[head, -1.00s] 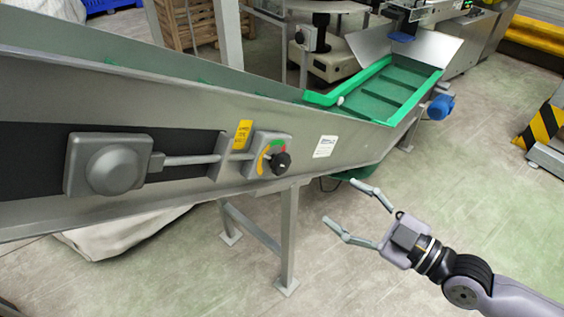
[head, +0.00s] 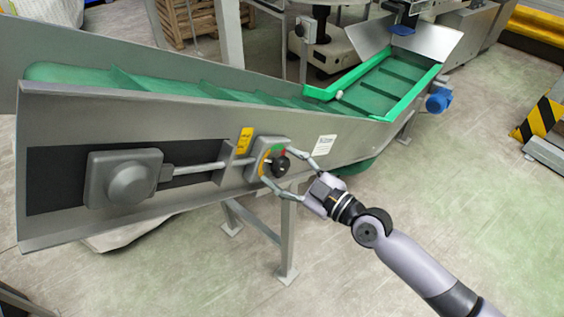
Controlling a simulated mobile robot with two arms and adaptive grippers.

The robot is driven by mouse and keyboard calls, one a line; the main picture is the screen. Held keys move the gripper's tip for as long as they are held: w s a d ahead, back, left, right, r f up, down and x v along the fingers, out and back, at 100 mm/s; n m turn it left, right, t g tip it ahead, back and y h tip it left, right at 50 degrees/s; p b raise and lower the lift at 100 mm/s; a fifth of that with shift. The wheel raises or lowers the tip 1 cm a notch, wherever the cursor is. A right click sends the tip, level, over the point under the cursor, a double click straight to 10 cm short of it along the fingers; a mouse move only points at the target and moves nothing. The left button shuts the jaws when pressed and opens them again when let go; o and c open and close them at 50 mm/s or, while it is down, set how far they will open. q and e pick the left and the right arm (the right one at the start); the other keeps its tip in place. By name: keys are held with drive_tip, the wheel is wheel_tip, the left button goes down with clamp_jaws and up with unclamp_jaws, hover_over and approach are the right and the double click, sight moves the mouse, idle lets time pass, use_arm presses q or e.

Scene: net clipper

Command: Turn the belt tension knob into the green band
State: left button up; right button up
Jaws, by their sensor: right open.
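The belt tension knob (head: 281,166) is a round black knob on a grey plate on the side of the inclined conveyor. Behind it is a dial (head: 265,157) with yellow-orange, green and red bands. The knob covers part of the dial, and I cannot tell which band it points to. My right gripper (head: 290,176) is open, its two fingers on either side of the knob, one above right and one below left. I cannot tell whether the fingers touch it. My left gripper is not in view.
A tension rod (head: 200,168) runs left from the dial plate to a grey bearing housing (head: 125,178). The conveyor's green belt (head: 180,86) rises along the top. A striped barrier (head: 540,122) stands at the far right. The floor at the right front is clear.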

drive_tip(key=shift+w+a, duration=0.25)
drive_tip(key=shift+a, duration=0.05)
drive_tip(key=shift+c, duration=0.2)
drive_tip(key=c, duration=1.1)
